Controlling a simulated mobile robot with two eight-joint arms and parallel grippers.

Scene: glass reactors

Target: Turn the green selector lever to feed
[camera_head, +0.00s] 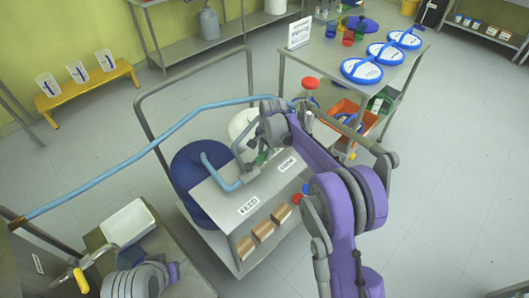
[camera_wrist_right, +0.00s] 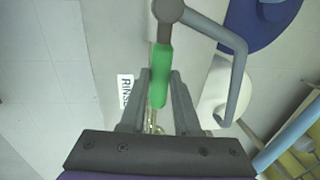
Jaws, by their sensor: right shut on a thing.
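The green selector lever (camera_wrist_right: 160,75) hangs from a grey round pivot (camera_wrist_right: 168,10) on a grey pipe in the right wrist view. My right gripper (camera_wrist_right: 160,78) is shut on the lever, with one finger on each side of it. In the head view the lever (camera_head: 261,158) is small and partly hidden by my right gripper and arm. A FEED label (camera_head: 248,205) lies at the near left of the cart top. A RINSE label (camera_head: 287,163) lies farther right, and in the wrist view it (camera_wrist_right: 125,92) is just left of the lever's free end.
A blue hose (camera_head: 130,160) crosses to the pipework from the left. A dark blue round vessel (camera_head: 195,165) and a white one (camera_head: 243,122) stand behind the cart. A red knob (camera_head: 310,83) rises beyond my right arm. Several small boxes (camera_head: 263,230) sit on the cart's lower shelf.

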